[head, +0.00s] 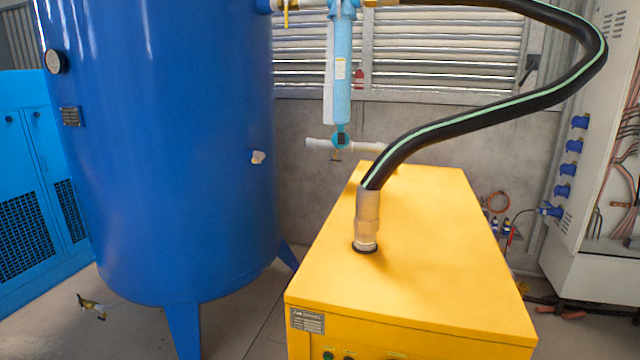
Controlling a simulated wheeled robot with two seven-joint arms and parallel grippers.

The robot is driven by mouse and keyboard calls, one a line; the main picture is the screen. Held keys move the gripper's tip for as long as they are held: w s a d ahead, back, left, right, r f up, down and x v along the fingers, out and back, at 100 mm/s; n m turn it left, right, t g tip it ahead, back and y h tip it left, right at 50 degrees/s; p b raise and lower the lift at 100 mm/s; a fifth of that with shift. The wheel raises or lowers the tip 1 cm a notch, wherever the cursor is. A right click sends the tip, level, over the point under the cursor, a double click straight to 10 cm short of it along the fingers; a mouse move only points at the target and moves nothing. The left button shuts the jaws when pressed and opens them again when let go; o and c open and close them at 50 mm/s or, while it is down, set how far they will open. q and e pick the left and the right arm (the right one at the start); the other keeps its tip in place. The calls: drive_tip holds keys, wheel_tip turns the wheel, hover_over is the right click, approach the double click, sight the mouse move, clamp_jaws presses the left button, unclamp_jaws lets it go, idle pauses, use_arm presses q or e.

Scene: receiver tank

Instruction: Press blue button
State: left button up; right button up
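I cannot make out a blue button for certain. A yellow machine box (430,240) stands at the centre right. At the bottom edge of the view, its front panel shows a small green button or lamp (328,355) and a dark round one (349,357), both cut off. The rest of that panel is out of view. Neither of my grippers is in view.
A large blue tank (170,150) on legs stands at the left, beside a light blue cabinet (30,200). A black hose (480,112) arcs over the yellow box. A grey electrical cabinet (600,200) with several blue sockets (567,169) stands at the right.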

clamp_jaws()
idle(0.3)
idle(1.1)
